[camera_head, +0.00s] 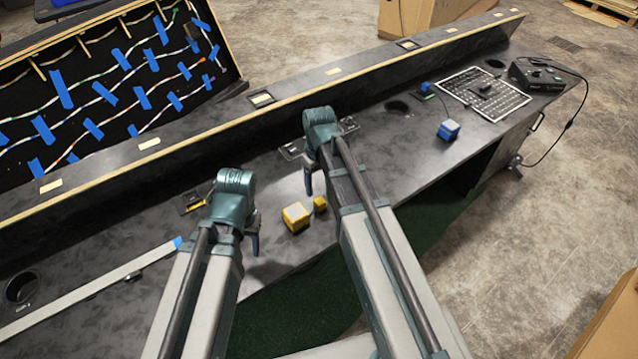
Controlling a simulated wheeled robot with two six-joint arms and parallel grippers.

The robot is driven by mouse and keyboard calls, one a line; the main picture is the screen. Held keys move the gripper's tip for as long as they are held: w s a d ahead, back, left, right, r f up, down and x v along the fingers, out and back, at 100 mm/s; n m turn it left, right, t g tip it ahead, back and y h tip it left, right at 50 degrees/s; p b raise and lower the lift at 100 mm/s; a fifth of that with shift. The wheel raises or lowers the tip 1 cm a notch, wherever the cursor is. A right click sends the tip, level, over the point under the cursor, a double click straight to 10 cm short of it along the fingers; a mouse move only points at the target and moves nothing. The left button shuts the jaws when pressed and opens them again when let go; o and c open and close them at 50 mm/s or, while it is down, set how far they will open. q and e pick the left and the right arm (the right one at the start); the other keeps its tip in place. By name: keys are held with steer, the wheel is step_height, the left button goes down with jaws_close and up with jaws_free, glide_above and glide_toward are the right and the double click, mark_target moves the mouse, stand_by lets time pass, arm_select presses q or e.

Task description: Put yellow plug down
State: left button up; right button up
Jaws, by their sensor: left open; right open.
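A yellow block (296,217) rests on the dark console top in the middle of the head view. A smaller yellow piece (320,204), which looks like the yellow plug, lies just right of it on the same top. My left gripper (254,242) points down to the left of the yellow block. My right gripper (308,183) points down behind the yellow block, apart from both yellow pieces. Both grippers are open, with nothing seen in them. My wrists hide most of the fingers.
A blue block (448,131), a smaller blue piece (426,87) and a gridded panel (484,94) are at right. A black box (536,75) with a cable stands at the far right end. A raised ledge (200,133) runs along the back. A pale strip (88,288) lies at left.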

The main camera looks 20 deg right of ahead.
mark_target(319, 200)
step_height(319, 200, up, 6)
steer(key=p, duration=0.5)
steer(key=s+a+h, duration=0.1)
steer(key=s+a, duration=0.9)
steer(key=s, duration=0.4)
steer(key=shift+s+a, duration=0.15)
steer(key=shift+s, duration=0.25)
